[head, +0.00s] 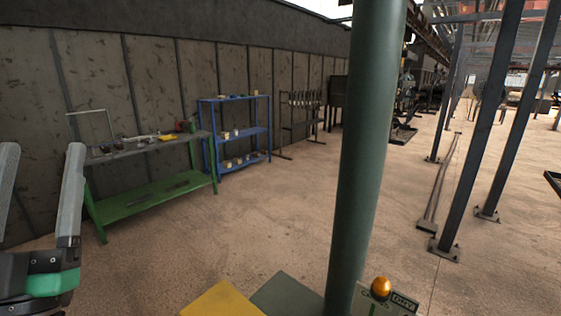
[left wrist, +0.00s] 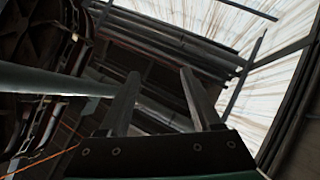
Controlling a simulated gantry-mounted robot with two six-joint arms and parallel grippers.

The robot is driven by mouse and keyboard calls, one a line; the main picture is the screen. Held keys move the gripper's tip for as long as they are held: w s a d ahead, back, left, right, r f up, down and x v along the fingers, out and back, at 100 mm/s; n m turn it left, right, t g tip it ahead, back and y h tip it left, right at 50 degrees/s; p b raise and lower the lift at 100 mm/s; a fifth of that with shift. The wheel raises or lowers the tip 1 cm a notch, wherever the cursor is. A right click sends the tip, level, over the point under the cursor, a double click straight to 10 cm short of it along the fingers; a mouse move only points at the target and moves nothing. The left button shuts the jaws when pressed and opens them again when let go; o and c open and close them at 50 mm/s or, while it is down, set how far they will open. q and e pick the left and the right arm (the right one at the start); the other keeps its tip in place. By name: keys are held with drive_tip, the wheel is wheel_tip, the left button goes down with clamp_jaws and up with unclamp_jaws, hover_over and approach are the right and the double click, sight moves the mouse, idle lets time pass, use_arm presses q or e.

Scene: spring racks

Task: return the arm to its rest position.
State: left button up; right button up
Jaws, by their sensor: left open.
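My left gripper (head: 40,195) is at the left edge of the head view, with its grey fingers pointing up. The fingers are apart and nothing is between them. In the left wrist view the two fingers (left wrist: 162,100) also stand apart and empty, with dark roof beams and a bright ceiling behind them. My right gripper does not show in either view.
A green column (head: 364,150) stands close in front, by an orange knob (head: 380,288) and a yellow panel (head: 222,300). A green workbench (head: 150,190) and a blue shelf (head: 236,135) stand along the wall. Steel posts (head: 485,125) rise at right. The middle floor is clear.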

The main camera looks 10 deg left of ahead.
use_arm(q)
drive_tip(key=s+d+r+m+h+p, duration=0.2)
drive_tip(key=s+d+r+h+p, duration=0.35)
drive_tip(key=d+h, duration=0.55)
wheel_tip(320, 180, up, 35)
drive_tip(key=p, duration=3.1)
drive_tip(key=shift+a+f+p, duration=0.15)
drive_tip(key=shift+a+p, duration=0.15)
